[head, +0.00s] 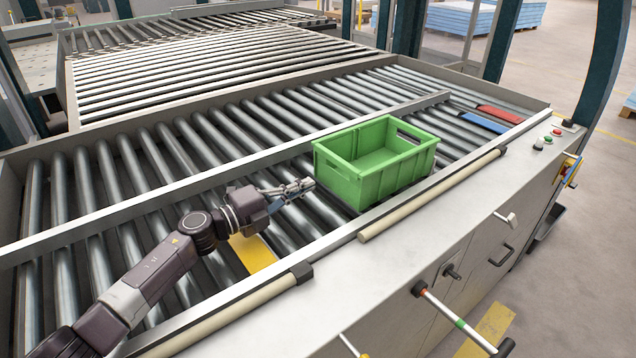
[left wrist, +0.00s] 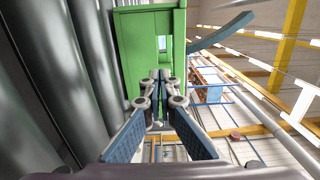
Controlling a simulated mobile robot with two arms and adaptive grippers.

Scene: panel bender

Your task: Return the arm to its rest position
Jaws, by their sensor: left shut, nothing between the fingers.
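My left arm (head: 150,270) reaches in from the lower left of the head view, over the roller conveyor. My left gripper (head: 305,185) is shut and holds nothing. Its fingertips are close to the near left end of a green crate (head: 350,177); I cannot tell from the head view whether they touch it. In the left wrist view the closed fingers (left wrist: 161,78) point toward the green crate (left wrist: 138,50), which stands ahead of them. The crate is upright on the rollers and looks empty where its inside shows. My right gripper is not in view.
A metal divider rail (head: 200,185) runs along the rollers (head: 290,110). A yellow plate (head: 252,254) lies under my arm. Red (head: 500,114) and blue (head: 484,122) pieces lie at the far right. Pale padded bars (head: 430,197) line the front edge, beside levers and buttons.

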